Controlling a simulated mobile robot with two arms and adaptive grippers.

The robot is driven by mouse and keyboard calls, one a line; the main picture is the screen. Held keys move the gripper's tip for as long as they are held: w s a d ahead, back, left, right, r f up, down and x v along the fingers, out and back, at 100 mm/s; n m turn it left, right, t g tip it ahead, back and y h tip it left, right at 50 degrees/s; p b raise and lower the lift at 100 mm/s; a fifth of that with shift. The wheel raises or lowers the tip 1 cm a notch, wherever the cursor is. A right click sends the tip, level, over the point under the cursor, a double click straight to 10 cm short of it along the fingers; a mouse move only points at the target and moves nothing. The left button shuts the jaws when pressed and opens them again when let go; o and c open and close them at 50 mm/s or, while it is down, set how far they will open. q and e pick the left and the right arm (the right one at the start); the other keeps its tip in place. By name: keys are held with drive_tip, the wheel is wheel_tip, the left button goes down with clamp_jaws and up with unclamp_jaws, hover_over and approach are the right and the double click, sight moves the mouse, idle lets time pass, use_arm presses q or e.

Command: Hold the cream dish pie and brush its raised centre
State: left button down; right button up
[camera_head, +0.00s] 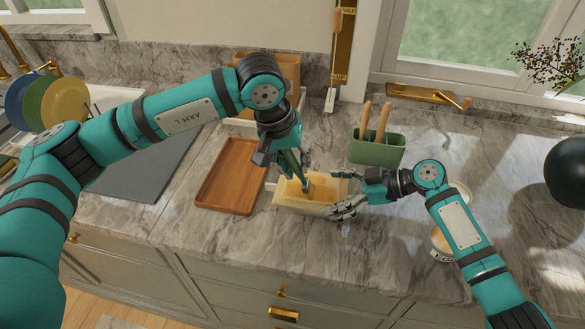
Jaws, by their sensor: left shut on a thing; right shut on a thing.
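The cream dish pie (290,204) sits on the marble counter, in the middle of the view, with a yellow filling inside a pale rectangular dish. My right gripper (346,203) is shut on the right side of the dish. My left gripper (287,158) is above the dish, shut on a slim green-handled tool, apparently the brush (297,167). The tool slants down into the dish, and its tip is at or just above the filling near the middle. I cannot tell whether it touches. The raised centre is partly hidden by the tool and is too small to make out clearly.
A wooden tray (231,176) lies left of the dish. A green holder (377,148) with wooden-handled utensils stands behind it to the right. A small bowl (441,246) is near my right arm. A dark round vase (567,172) stands far right. A grey mat (140,165) lies left.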

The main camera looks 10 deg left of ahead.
use_arm(q)
drive_tip(key=shift+w+d, duration=2.05)
drive_tip(key=shift+w, duration=0.45)
drive_tip(key=s, duration=0.7)
drive_tip(key=shift+f, duration=0.25)
drive_tip(key=shift+w, duration=0.1)
drive_tip(key=w, duration=0.7)
drive_tip(key=shift+r, duration=0.25)
drive_tip(key=s, duration=0.7)
drive_tip(key=shift+s+f, duration=0.1)
drive_tip(key=shift+f, duration=0.05)
